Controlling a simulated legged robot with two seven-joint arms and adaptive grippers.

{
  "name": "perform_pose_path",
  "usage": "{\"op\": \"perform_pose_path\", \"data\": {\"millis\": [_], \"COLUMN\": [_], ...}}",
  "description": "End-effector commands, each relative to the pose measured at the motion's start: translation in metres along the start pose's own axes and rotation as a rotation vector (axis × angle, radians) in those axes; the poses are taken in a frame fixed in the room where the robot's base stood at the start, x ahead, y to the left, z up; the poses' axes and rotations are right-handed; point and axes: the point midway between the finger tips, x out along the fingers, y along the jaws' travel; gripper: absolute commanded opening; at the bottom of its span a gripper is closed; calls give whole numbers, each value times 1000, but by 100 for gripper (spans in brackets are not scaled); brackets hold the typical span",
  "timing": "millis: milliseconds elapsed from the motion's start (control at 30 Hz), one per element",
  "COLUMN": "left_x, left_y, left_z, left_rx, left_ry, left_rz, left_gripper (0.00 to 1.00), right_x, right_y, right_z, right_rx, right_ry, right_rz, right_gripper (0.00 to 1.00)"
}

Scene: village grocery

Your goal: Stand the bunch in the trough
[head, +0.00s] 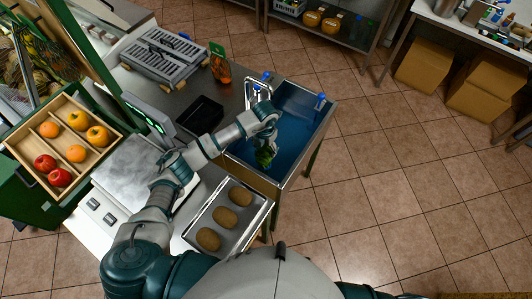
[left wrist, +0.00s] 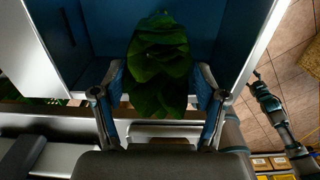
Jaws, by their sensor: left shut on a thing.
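The bunch is a cluster of dark green leaves (head: 265,157), held over the blue-lined trough (head: 318,118). It also shows in the left wrist view (left wrist: 158,60), between the two fingers. My left gripper (head: 266,143) is shut on the bunch, with its fingers on both sides of the leaves. In the left wrist view the trough's blue inside (left wrist: 95,25) lies beyond the bunch. Whether the bunch touches the trough's floor I cannot tell. My right gripper (left wrist: 258,76) shows small at the right of the left wrist view, apart from the trough; its jaws are too small to read.
A metal tray with brown oval items (head: 225,217) stands beside the trough's near end. A wooden fruit crate (head: 100,150) and a scale (head: 130,175) are left.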

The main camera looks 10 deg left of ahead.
Motion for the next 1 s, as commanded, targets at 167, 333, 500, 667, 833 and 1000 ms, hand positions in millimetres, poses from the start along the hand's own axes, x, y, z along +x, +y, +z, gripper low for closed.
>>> {"op": "perform_pose_path", "data": {"millis": [167, 333, 500, 667, 833, 1000], "left_x": [15, 41, 48, 48, 48, 47], "left_y": [1, 4, 8, 5, 2, 1], "left_z": [0, -2, -2, -1, 0, 0], "left_rx": [-1, -2, 0, 1, 1, 1], "left_ry": [-1, 0, -6, -3, -1, -1], "left_rz": [-2, -7, -8, -6, -3, -2], "left_gripper": [3, 3, 3, 77, 97, 97], "right_x": [0, 0, 0, 0, 0, 0], "right_y": [14, 27, 27, 13, 2, 8], "right_z": [11, 16, 13, 7, 2, 3], "right_rx": [-4, -4, -4, 1, 1, -3], "right_ry": [-18, -24, -21, -12, -4, -6], "right_rz": [17, 31, 31, 15, 2, 9], "right_gripper": [59, 59, 59, 59, 59, 59]}}
